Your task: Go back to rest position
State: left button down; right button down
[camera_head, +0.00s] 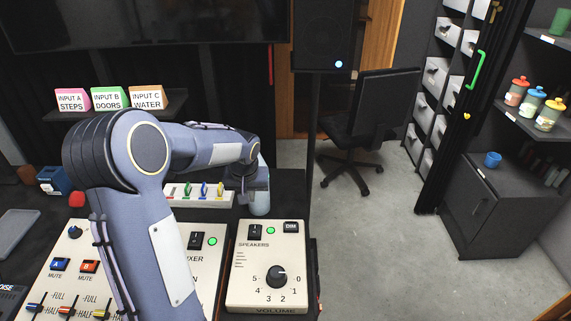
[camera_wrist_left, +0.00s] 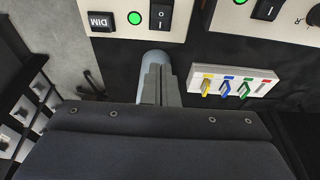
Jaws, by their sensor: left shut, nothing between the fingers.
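My left arm comes in from the lower left of the head view, rises and bends to the right over the mixer panel. My left gripper (camera_head: 243,195) is beyond the speakers panel (camera_head: 235,290), beside the small strip of coloured switches (camera_head: 190,191). In the left wrist view, its fingers (camera_wrist_left: 158,72) are together with nothing between them. A pale blue rounded shape (camera_wrist_left: 155,56) shows just behind the fingers, and I cannot tell what it is. The switch strip (camera_wrist_left: 234,82) lies to their right. My right gripper is in neither view.
A mixer panel (camera_head: 72,245) with sliders and buttons lies partly behind my arm. A shelf with signs (camera_head: 110,99) and a dark screen stand behind. An office chair (camera_head: 365,115), a dark cabinet (camera_head: 490,210) and open grey floor (camera_head: 380,250) are to the right.

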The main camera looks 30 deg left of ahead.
pick_arm(q)
jog(key=s+d+r+m+t+h, duration=0.1)
jog(key=s+d+r, duration=0.3)
jog(key=s+d, duration=0.15)
jog(key=s+d+r+m+t+h, duration=0.1)
jog(key=s+d+r+h, duration=0.1)
jog(key=s+d+r, duration=0.4)
jog(key=s+d+f+m+h, duration=0.1)
jog(key=s+d, duration=0.3)
jog(key=s, duration=0.2)
jog(key=s+d+f+m+t+h, duration=0.1)
jog(key=s+d, duration=0.2)
jog(key=s, duration=0.3)
jog(key=shift+s+d, duration=0.35)
jog(key=shift+s, duration=0.05)
